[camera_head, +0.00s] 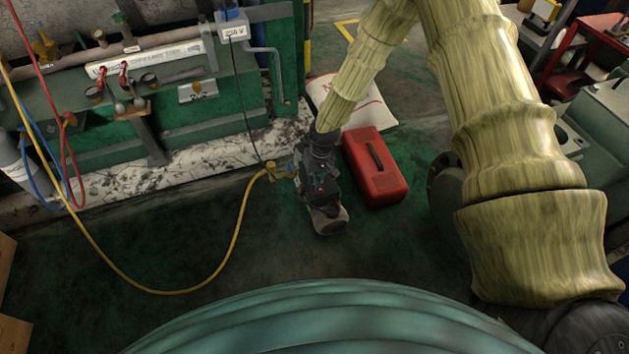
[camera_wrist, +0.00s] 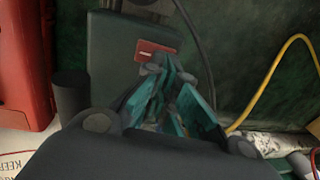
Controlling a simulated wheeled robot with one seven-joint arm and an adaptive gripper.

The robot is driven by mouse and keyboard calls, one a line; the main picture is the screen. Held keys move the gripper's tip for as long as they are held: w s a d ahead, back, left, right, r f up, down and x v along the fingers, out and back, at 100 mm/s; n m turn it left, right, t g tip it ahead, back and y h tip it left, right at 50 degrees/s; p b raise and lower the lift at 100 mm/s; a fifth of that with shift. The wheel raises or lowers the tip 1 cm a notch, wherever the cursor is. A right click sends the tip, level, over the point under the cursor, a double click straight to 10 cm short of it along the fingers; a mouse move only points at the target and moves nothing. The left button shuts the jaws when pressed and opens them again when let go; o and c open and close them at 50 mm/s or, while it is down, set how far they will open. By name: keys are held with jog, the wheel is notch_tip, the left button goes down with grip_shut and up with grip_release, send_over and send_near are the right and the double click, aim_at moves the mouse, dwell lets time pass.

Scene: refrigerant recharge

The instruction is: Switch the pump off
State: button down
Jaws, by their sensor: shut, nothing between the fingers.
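The pump shows in the wrist view as a dark grey-green housing (camera_wrist: 112,62) with a red switch (camera_wrist: 154,49) bearing a pale mark. My gripper (camera_wrist: 158,72) is shut and empty, with its fingertips at the lower edge of the switch in that view. I cannot tell whether they touch it. In the head view the pump's rounded grey end (camera_head: 328,220) sticks out on the floor below my gripper (camera_head: 322,184). My gripper and wrist hide much of the pump there, including the switch.
A red case (camera_head: 375,170) stands close to the right of the pump. A yellow hose (camera_head: 235,235) runs from brass fittings (camera_head: 280,172) on the left, across the floor. A black cable (camera_head: 245,110) hangs from the 230 V box. A white printed sack (camera_head: 375,105) lies behind.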

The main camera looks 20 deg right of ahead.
jog(key=shift+a+f+h+p, duration=0.15)
jog(key=shift+f+h+p, duration=0.05)
jog(key=shift+h+p, duration=0.25)
jog(key=shift+d, duration=0.2)
jog(key=shift+d+p, duration=0.45)
jog(key=shift+d, duration=0.2)
jog(key=shift+r, duration=0.15)
jog(key=shift+d+r+p, duration=0.1)
jog(key=shift+r+p, duration=0.45)
jog(key=shift+p, duration=0.1)
notch_tip(320, 180, up, 12)
jog(key=d+p, duration=0.1)
jog(key=p, duration=0.4)
jog(key=shift+d+r, duration=0.25)
jog(key=shift+d, duration=0.15)
